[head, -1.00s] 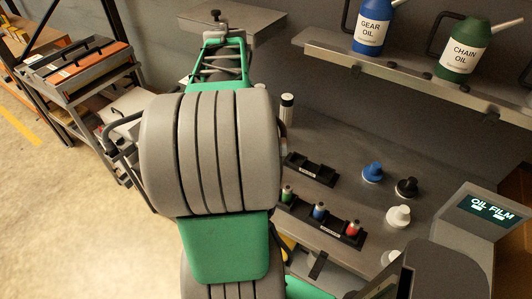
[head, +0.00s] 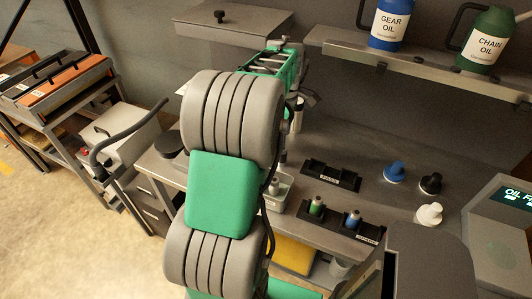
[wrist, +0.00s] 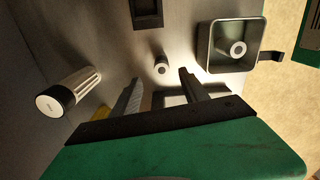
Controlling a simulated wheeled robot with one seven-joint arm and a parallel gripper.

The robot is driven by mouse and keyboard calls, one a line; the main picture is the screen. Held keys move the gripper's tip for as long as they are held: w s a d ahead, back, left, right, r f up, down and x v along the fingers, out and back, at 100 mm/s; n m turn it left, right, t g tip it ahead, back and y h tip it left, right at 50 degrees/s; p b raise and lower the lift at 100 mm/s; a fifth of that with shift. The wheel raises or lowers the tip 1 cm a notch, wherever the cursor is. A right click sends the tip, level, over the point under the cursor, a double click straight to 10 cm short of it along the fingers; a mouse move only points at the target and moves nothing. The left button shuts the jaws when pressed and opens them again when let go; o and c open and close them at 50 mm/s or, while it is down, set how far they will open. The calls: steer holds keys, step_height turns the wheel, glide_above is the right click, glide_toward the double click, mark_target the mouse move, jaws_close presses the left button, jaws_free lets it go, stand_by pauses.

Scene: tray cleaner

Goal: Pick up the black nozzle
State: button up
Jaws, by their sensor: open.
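The black nozzle (head: 431,183) stands on the grey worktop at the right in the head view, between a blue nozzle (head: 394,171) and a white nozzle (head: 429,214). I do not see it in the wrist view. My gripper (wrist: 158,90) is open, its two fingers spread above the worktop. A small pale cylinder (wrist: 162,65) shows beyond and between the fingertips, apart from them as far as I can tell. In the head view my arm hides the gripper, which is well left of the black nozzle.
A black-and-white canister (wrist: 68,92) lies left of my fingers in the wrist view; a square metal tray (wrist: 213,50) holds a round piece. A black rack (head: 370,236) with small bottles and an empty rack (head: 330,175) are on the worktop. A shelf (head: 420,75) overhangs behind.

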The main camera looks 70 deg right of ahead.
mark_target(282, 153)
steer(key=shift+f, duration=0.3)
step_height(282, 153, down, 7)
steer(key=shift+a+f+p, duration=0.1)
steer(key=shift+a+p, duration=0.05)
steer(key=shift+p, duration=0.7)
steer(key=shift+c, duration=0.5)
jaws_close()
